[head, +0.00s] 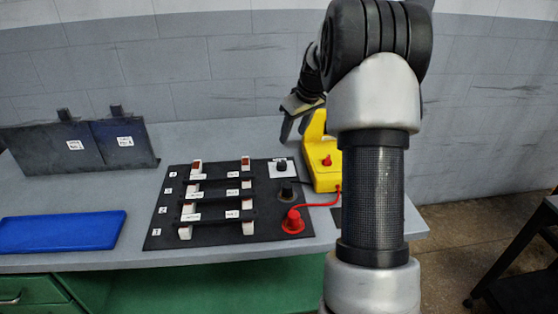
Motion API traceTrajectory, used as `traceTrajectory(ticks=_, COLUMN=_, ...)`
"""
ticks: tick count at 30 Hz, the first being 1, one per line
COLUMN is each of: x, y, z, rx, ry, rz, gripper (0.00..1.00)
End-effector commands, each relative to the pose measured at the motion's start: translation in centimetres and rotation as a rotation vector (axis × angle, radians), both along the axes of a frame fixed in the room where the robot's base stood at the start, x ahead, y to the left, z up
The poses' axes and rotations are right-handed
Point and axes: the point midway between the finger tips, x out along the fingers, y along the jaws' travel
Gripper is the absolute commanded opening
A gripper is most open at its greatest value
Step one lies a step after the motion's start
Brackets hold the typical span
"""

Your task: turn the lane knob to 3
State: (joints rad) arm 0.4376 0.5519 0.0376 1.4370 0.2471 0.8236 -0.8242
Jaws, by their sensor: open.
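A black knob (281,163) sits on a small white plate (291,174) at the back right corner of the black board (160,228). It looks like the lane knob, but its markings and pointer are too small to read. My gripper (294,127) is open and empty, with its fingers pointing down. In the picture it is above the knob and beside the top of the yellow box, apart from the knob. My arm covers part of the yellow box's right side.
The yellow box (322,178) has a red knob (327,160) and a red cable to a red plug (292,222). Several labelled black bars cross the board. A blue mat (62,231) and dark panels (125,143) are at the left. Grey bench (145,195) is clear between.

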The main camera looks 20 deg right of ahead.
Motion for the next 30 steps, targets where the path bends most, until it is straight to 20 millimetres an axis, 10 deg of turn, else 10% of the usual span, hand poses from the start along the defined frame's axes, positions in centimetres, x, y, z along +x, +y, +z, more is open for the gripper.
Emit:
traceTrajectory(ticks=18, x=4.8, y=0.8, z=-12.0, rx=0.001, ry=0.003, rz=0.0, gripper=0.47)
traceTrajectory(ticks=30, x=6.1, y=0.9, z=-14.8, rx=0.001, ry=0.001, rz=-0.002, gripper=0.47)
